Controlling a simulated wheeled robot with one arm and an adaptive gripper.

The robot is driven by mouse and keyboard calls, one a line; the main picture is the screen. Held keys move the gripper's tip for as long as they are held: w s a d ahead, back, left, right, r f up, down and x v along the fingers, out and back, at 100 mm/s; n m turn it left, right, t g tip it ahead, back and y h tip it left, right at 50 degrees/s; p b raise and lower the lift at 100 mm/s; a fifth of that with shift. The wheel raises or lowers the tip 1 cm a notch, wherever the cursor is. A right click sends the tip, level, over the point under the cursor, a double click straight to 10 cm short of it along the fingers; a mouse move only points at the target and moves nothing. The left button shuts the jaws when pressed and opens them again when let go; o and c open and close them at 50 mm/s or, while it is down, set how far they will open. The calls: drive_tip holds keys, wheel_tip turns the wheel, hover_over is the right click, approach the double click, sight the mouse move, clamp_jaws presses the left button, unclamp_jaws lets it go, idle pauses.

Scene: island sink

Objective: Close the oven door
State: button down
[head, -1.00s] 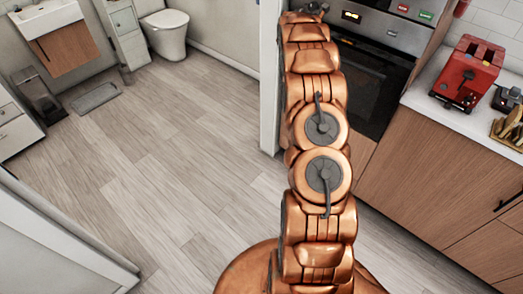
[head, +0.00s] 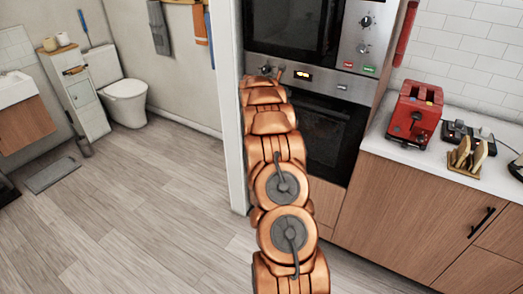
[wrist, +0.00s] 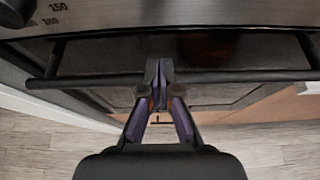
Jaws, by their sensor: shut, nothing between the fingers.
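The oven door (head: 335,135) is a dark glass front below the control panel, partly hidden behind my arm in the head view. It looks upright and shut or nearly shut; I cannot tell if a small gap is left. In the wrist view the oven door (wrist: 215,95) lies under the panel, with its dark bar handle (wrist: 250,77) running across. My gripper (wrist: 159,70) is shut and empty, its fingertips at the middle of the handle. I cannot tell whether they touch it. In the head view the gripper is mostly hidden at the far end of my arm.
The control panel (head: 330,84) with knobs and a lit display is just above the door. A microwave-like upper unit (head: 295,25) is above it. The counter (head: 390,145) at right holds a red toaster (head: 415,115). A white wall edge (head: 231,120) stands close left. The floor (head: 130,210) is clear.

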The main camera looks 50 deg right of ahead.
drive_tip(key=s+a+r+b, duration=0.1)
drive_tip(key=a+r+b, duration=0.1)
drive_tip(key=a+r, duration=0.3)
wheel_tip(320, 180, up, 5)
drive_tip(key=shift+a+f+b, duration=0.15)
drive_tip(key=shift+a+b, duration=0.2)
drive_tip(key=shift+b, duration=0.05)
drive_tip(key=shift+s, duration=0.1)
